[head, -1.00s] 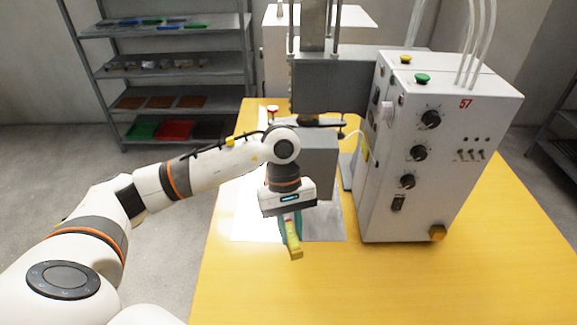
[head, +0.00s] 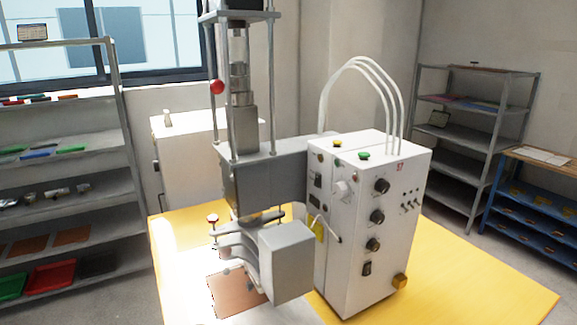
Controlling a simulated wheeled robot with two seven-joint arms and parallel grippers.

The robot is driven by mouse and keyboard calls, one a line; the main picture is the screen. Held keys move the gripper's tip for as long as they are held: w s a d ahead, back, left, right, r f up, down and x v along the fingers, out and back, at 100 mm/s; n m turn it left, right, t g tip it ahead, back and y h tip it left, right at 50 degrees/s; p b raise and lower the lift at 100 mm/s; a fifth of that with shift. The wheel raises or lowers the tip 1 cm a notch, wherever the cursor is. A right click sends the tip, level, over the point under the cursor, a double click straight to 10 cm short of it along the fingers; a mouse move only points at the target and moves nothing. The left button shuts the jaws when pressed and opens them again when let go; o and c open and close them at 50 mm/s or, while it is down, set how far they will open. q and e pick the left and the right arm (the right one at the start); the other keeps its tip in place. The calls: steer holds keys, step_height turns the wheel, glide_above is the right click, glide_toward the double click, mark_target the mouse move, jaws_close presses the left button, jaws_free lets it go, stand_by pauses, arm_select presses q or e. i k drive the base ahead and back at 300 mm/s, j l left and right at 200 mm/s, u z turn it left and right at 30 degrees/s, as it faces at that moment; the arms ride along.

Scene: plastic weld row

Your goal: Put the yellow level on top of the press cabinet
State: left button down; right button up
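The press cabinet (head: 360,230) is a white upright box with black knobs on its front, standing on the yellow table right of the press. Its flat top (head: 385,148) shows a yellow button, a green button and white hoses rising from the back. The top has bare room around the buttons. The yellow level is not in view now. Neither of my grippers is in view now.
The press column (head: 243,130) and its grey arm (head: 275,180) stand left of the cabinet. A grey block (head: 286,262) is in front of them. The yellow table (head: 470,285) is clear on the right. Shelves (head: 480,135) stand behind.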

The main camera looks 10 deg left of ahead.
mark_target(168, 132)
steer(key=j+z, duration=0.2)
steer(key=j, duration=0.6)
steer(key=i+j+z, duration=0.2)
steer(key=j, duration=0.6)
steer(key=k+j+z, duration=0.2)
steer(key=j, duration=0.55)
steer(key=j+z, duration=0.2)
steer(key=j, duration=0.6)
